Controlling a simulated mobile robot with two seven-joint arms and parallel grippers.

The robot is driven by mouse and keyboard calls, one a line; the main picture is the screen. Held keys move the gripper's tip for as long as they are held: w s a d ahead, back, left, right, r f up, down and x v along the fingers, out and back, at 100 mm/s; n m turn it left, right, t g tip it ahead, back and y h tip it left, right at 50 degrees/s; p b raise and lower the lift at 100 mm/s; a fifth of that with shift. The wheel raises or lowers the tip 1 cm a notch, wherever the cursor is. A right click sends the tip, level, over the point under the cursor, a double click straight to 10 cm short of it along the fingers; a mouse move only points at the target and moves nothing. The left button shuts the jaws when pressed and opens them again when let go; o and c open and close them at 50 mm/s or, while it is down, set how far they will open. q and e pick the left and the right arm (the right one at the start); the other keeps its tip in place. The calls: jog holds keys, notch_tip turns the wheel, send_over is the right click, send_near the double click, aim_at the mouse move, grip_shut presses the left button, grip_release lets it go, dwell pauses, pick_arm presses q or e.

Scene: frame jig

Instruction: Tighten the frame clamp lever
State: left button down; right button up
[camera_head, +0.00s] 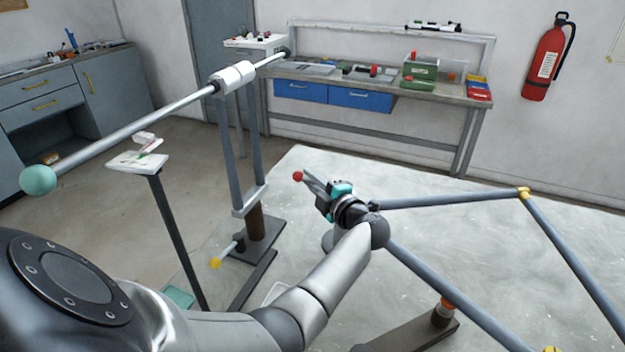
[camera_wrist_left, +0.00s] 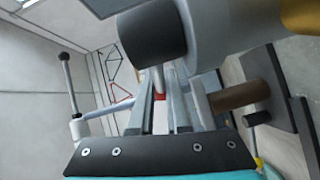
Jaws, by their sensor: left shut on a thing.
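My left gripper (camera_head: 312,184) reaches in over the pale table, with its teal body behind the fingers. A red ball knob (camera_head: 298,176) shows at its fingertips. In the left wrist view the fingers (camera_wrist_left: 160,95) are close together around a light shaft with a red end (camera_wrist_left: 159,97), which looks like the clamp lever. The clamp's body and pivot are mostly hidden, so the lever's angle is unclear. The frame's grey-blue tubes (camera_head: 450,199) lie to the right, with a yellow corner joint (camera_head: 523,193). My right gripper is not in view.
A long bar with a teal ball end (camera_head: 38,180) and white sleeve (camera_head: 232,77) crosses the upper left on a stand. A yellow knob (camera_head: 215,263) sits low beside it. Some tabletop is clear.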

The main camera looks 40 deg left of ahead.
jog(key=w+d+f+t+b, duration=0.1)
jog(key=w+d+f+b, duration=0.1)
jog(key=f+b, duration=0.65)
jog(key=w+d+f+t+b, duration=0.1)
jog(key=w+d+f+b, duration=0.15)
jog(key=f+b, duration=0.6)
pick_arm(q)
jog(key=s+d+n+g+h+b, duration=0.2)
jog(key=s+d+n+g+b, duration=0.2)
jog(key=n+g, duration=0.6)
jog(key=shift+s+d+g+b, duration=0.25)
jog(key=shift+d+g+b, duration=0.55)
jog(key=shift+g, duration=1.6)
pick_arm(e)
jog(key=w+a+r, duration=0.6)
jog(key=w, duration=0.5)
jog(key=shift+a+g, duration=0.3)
pick_arm(q)
jog(key=shift+f, duration=0.1)
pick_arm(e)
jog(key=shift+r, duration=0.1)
